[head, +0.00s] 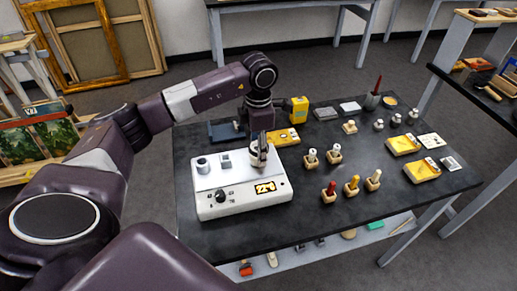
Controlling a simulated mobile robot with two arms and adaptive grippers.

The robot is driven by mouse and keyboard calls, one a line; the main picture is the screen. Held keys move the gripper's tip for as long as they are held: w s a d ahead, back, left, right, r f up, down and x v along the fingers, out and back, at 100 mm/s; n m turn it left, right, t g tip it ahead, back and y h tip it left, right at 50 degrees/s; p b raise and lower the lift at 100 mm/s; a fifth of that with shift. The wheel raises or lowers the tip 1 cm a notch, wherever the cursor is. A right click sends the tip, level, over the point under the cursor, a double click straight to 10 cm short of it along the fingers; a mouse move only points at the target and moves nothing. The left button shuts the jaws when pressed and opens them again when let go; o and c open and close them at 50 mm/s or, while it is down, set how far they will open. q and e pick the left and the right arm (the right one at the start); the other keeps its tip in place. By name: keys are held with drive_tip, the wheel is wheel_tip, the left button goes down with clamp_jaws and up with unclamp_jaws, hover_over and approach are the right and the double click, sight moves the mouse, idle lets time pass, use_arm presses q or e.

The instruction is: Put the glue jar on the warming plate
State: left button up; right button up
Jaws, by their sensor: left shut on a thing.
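The white warming plate (243,211) stands at the left front of the dark table, with a black knob and a lit yellow display on its front. My left gripper (259,157) points down over the right part of the plate's top. It is shut on a small pale thing, which looks like the glue jar (254,148), mostly hidden by the fingers. I cannot tell whether the jar touches the plate. My right gripper is not in view.
Several small bottles in wooden blocks (351,188) stand right of the plate. Yellow trays (403,145) lie further right. A yellow container (299,109) and a dark cup with a red-handled tool (372,98) stand at the back.

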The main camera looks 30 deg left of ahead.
use_arm(q)
drive_tip(key=shift+f, duration=0.1)
drive_tip(key=o, duration=1.3)
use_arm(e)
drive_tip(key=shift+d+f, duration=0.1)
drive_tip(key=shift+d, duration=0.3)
use_arm(q)
drive_tip(key=shift+r, duration=0.25)
wheel_tip(320, 180, up, 10)
drive_tip(key=b, duration=0.3)
drive_tip(key=shift+r, duration=0.9)
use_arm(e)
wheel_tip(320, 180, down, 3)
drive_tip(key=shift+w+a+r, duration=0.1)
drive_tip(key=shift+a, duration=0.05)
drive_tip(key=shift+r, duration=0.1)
